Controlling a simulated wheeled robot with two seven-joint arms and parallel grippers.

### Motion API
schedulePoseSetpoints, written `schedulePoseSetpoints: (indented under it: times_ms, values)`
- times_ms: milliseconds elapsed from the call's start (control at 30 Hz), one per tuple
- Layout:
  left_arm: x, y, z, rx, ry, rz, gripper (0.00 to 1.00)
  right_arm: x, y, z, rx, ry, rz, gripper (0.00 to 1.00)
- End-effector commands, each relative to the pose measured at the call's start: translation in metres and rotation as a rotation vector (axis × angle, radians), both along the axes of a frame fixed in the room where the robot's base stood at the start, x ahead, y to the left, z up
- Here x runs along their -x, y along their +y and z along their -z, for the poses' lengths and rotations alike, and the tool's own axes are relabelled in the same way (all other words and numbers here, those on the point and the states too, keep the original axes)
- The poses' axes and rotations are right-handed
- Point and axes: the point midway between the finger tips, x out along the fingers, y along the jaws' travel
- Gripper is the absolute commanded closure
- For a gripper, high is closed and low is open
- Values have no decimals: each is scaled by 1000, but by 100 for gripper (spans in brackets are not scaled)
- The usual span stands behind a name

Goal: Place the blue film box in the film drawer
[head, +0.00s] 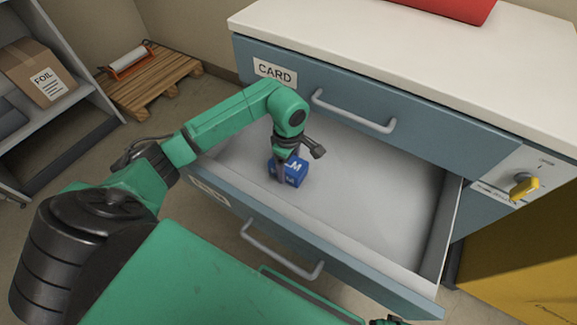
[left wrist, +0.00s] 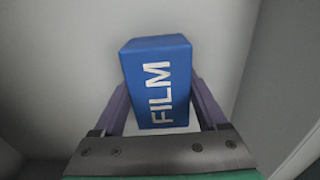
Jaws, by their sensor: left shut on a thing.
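The blue film box (head: 296,173), with white lettering, is inside the open film drawer (head: 345,275), toward its left end. My left gripper (head: 287,160) reaches down into the drawer and is shut on the box. In the left wrist view the box (left wrist: 157,82) stands between the two fingers, its FILM label facing the camera. I cannot tell whether the box touches the drawer floor. A small dark and green part at the bottom edge of the head view may be my right gripper (head: 388,322); its fingers cannot be made out.
The closed CARD drawer (head: 420,135) and its handle are just above and behind the open drawer. A yellow knob (head: 524,186) is on the cabinet's right. The drawer floor right of the box is bare. A shelf with a FOIL box (head: 38,75) and a wooden pallet (head: 150,85) are at left.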

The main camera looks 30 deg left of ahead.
Motion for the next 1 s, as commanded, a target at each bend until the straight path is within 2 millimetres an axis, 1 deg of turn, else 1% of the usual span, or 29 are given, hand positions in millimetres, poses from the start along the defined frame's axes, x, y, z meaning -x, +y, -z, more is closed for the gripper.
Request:
schedulePoseSetpoints:
  times_ms: [167, 300, 333, 367, 400, 633, 700, 733, 767, 867, 1000]
  values:
    - [-1, 0, -1, 0, -3, 0, 98, 0, 0, 0, 0, 1, 0, 50]
    - [-1, 0, 1, 0, -4, 0, 98, -2, 1, -1, 0, 1, 2, 50]
    - [-1, 0, 1, 0, -3, 0, 18, -3, 1, -2, -1, 0, 2, 50]
    - [-1, 0, 1, 0, -3, -1, 6, -4, 1, -3, -2, -2, 2, 50]
    - [-1, 0, 1, 0, -3, -1, 0, -4, 1, -3, -2, -2, 2, 50]
    - [-1, 0, 0, 0, -3, 0, 0, -4, 1, -3, -2, -3, 1, 50]
    - [-1, 0, -3, 0, -2, 0, 0, -3, 1, -5, -1, -4, 0, 50]
    - [-1, 0, -7, 0, -4, 0, 0, 1, -1, -1, 1, 1, -1, 50]
    - [-2, 0, -12, -1, -7, 0, 0, 3, -1, 0, 3, 5, -2, 50]
    - [-3, 1, -37, -1, -9, 1, 0, 9, -3, 3, 4, 7, -4, 50]
    - [-3, 1, -77, -1, -9, 1, 0, 16, -4, 7, 4, 6, -8, 50]
